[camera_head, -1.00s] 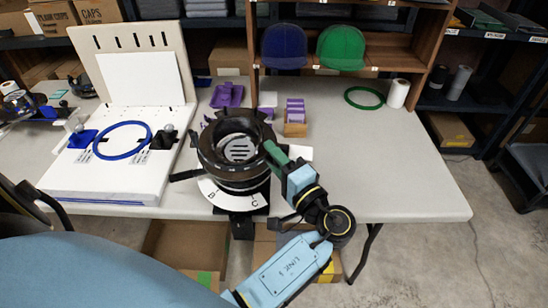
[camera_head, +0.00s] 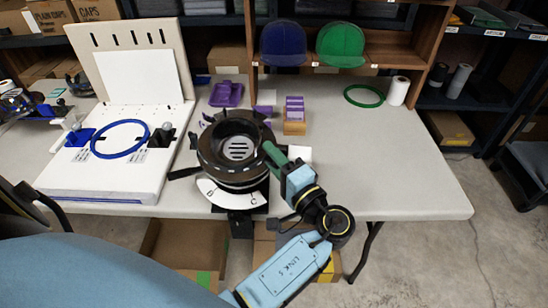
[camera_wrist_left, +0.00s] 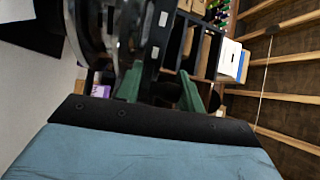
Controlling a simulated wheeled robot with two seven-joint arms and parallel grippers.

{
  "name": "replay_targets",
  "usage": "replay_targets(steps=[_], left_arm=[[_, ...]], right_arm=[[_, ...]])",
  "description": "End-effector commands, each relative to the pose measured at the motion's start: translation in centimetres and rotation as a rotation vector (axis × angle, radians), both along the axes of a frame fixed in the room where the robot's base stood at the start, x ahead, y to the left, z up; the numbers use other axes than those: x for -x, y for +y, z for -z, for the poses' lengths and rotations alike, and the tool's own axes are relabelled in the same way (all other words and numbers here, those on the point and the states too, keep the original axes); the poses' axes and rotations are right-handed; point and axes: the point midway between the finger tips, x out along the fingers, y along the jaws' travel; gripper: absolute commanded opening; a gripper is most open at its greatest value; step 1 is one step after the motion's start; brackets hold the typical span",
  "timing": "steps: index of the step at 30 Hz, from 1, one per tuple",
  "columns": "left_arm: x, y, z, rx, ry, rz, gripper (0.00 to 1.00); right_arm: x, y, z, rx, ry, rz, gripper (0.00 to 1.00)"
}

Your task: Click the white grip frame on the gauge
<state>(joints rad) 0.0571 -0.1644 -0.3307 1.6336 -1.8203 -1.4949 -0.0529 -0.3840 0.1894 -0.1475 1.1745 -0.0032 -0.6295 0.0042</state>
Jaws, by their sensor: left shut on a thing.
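A black round frame (camera_head: 210,150) sits over the gauge, a dark stand (camera_head: 240,226) at the table's front edge. A white curved plate with letters (camera_head: 228,199) shows below the frame's front. No plainly white grip frame can be picked out. My left gripper (camera_head: 270,152) has green fingers shut on the right side of the black round frame. In the left wrist view, the fingers (camera_wrist_left: 160,90) are either side of a dark upright part of the black round frame (camera_wrist_left: 157,45). Whether the frame is fully seated on the gauge is hidden. My right gripper is out of view.
A white board fixture (camera_head: 100,185) with a blue hoop (camera_head: 120,139) stands left. Caps (camera_head: 341,45) stand on the back shelf. The table's right side is clear.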

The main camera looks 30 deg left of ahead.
Motion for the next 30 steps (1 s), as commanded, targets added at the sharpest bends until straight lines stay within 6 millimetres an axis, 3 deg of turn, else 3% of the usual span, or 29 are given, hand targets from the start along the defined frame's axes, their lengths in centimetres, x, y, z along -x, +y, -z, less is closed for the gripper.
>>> replay_targets(steps=[16,30], left_arm=[[0.1,-0.4,0.0,-0.002,-0.002,-0.001,0.04],[-0.2,-0.4,1.4,-0.002,-0.003,0.001,0.04]], right_arm=[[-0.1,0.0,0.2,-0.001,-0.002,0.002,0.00],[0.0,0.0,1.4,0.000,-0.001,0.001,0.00]])
